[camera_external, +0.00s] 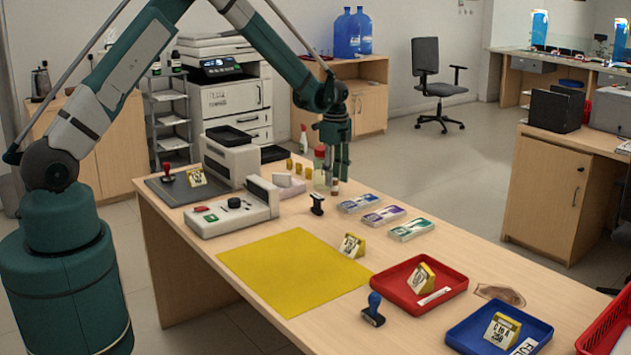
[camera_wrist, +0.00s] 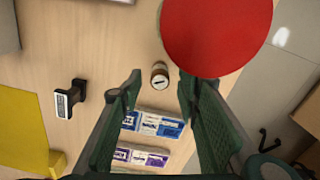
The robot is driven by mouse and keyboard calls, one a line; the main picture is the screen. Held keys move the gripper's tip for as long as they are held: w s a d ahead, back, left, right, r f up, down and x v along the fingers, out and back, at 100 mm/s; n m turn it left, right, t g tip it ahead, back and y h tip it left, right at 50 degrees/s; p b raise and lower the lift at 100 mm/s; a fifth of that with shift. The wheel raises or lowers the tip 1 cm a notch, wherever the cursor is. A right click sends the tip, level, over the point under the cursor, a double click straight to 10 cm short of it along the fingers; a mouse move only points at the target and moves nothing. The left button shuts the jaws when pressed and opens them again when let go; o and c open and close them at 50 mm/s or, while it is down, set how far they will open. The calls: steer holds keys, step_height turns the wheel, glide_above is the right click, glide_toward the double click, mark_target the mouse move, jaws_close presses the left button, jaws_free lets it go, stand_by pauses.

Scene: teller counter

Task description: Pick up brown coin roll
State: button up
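The brown coin roll (camera_wrist: 160,75) stands upright on the counter in the wrist view, its round top facing the camera. In that view it appears between and slightly beyond the fingertips of my open gripper (camera_wrist: 158,82), with bare counter around it. The external view shows my gripper (camera_external: 335,174) pointing down over the counter's far side. A small brown piece of the roll (camera_external: 334,188) shows just below the fingertips there. The remaining gap between fingers and roll is hard to judge.
A red-capped bottle (camera_external: 320,168) stands close behind my gripper; its red cap (camera_wrist: 215,32) is large beside the right finger. Banknote bundles (camera_external: 384,215) and a black stamp (camera_external: 317,204) are nearby. The yellow mat (camera_external: 290,270) is clear.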

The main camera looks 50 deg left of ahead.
steer(key=shift+f, duration=0.95)
steer(key=c, duration=1)
